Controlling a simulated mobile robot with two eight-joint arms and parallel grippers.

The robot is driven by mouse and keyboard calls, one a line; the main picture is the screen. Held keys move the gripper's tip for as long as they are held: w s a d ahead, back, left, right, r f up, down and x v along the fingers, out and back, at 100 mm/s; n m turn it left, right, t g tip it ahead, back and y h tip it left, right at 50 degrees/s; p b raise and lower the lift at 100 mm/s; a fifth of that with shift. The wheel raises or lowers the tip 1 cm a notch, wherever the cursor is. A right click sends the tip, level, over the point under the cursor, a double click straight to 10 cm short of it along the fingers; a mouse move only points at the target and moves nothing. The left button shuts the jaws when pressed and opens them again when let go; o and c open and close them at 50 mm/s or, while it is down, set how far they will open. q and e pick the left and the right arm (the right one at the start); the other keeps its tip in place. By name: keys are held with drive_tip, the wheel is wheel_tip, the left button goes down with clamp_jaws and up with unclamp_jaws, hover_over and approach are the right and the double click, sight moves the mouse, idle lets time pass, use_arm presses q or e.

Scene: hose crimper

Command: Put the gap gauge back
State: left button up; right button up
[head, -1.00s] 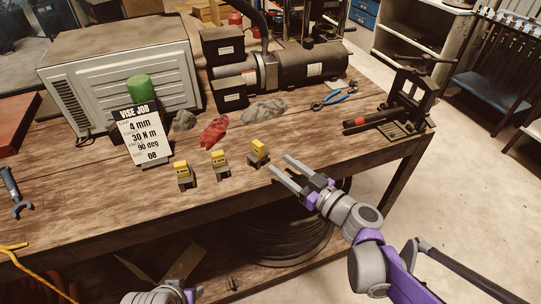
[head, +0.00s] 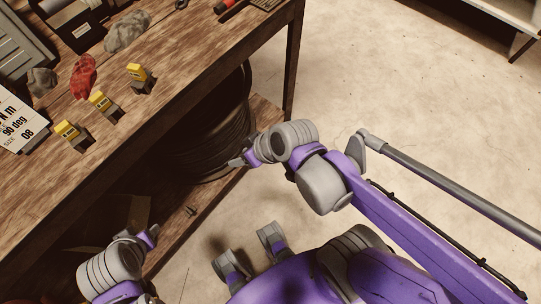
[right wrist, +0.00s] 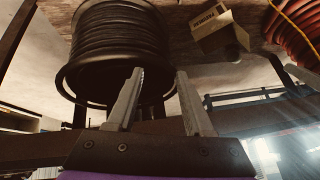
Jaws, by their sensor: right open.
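Three small yellow-topped blocks on dark stands, the left one (head: 67,131), the middle one (head: 99,101) and the right one (head: 138,74), stand in a row near the bench's front edge. I cannot tell which, if any, is the gap gauge. My right gripper (head: 238,162) is below the bench top, by the cable spool. Its two fingers are apart and empty in the right wrist view (right wrist: 160,74). My left gripper (head: 150,236) shows only in part at the lower left, and its fingers cannot be made out.
The black cable spool (head: 205,150) sits on the lower shelf; it also shows in the right wrist view (right wrist: 118,40). A white job card (head: 18,125), a red rag (head: 83,77) and grey rags (head: 127,32) lie or stand on the bench.

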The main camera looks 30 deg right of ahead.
drive_tip(key=s+d+f+m+h, duration=0.1)
drive_tip(key=s+d+m+h, duration=0.1)
drive_tip(key=d, duration=0.4)
drive_tip(key=shift+s+f+m+g+h, duration=0.3)
drive_tip(key=shift+s+h, duration=0.5)
drive_tip(key=shift+s, duration=0.2)
